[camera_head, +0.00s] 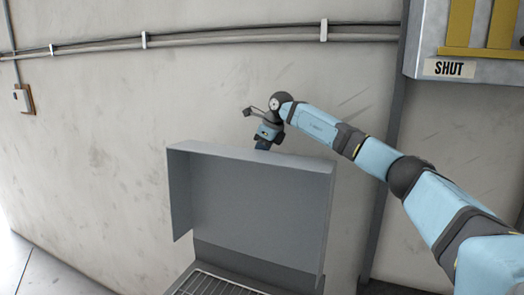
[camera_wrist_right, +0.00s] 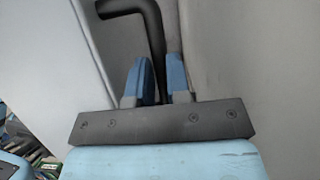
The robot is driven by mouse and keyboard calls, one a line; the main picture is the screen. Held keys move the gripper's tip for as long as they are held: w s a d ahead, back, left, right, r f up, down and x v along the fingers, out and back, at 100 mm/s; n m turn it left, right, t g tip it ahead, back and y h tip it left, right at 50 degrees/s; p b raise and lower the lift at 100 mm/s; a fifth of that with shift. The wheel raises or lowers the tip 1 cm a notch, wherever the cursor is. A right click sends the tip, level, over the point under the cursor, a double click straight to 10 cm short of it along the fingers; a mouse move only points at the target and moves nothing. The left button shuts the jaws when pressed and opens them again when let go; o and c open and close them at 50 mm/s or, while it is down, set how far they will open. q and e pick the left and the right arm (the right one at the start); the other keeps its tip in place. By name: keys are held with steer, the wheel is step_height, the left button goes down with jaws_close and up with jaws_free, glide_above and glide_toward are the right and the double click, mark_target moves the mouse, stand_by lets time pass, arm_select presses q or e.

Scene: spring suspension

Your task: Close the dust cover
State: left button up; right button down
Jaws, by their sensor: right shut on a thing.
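The dust cover (camera_head: 245,205) is a grey box-shaped lid. It stands raised, nearly upright, above a metal grate (camera_head: 205,285) in the head view. My right arm reaches in from the right, and my right gripper (camera_head: 263,145) points down at the cover's top edge, its fingertips hidden behind it. In the right wrist view my right gripper (camera_wrist_right: 159,80) is shut on a black bent handle (camera_wrist_right: 153,40), which runs between the blue fingers. A pale panel, likely the cover (camera_wrist_right: 55,60), is left of the handle. My left gripper is not in view.
A concrete wall (camera_head: 120,130) stands close behind the cover. Conduits (camera_head: 230,39) run along it. The space left of the cover looks free.

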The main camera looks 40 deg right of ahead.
steer(key=s+a+f+h+b, duration=0.1)
steer(key=s+a+b, duration=0.2)
steer(key=a, duration=0.4)
steer(key=s+a+f+t+h+b, duration=0.1)
steer(key=s+a+b, duration=0.1)
steer(key=s+a, duration=0.2)
steer(key=s+a+n+t+h+b, duration=0.1)
steer(key=s+a+b, duration=0.2)
steer(key=a, duration=0.6)
steer(key=shift+s+a+f+b, duration=0.3)
steer(key=shift+s+f+b, duration=0.05)
steer(key=shift+f, duration=0.05)
steer(key=c, duration=1.1)
jaws_free()
steer(key=shift+w, duration=0.1)
steer(key=shift+r, duration=0.1)
steer(key=b+v, duration=0.1)
steer(key=v, duration=1.2)
steer(key=shift+s+a+r+b, duration=0.2)
steer(key=shift+a+r+b, duration=0.1)
steer(key=shift+b, duration=0.05)
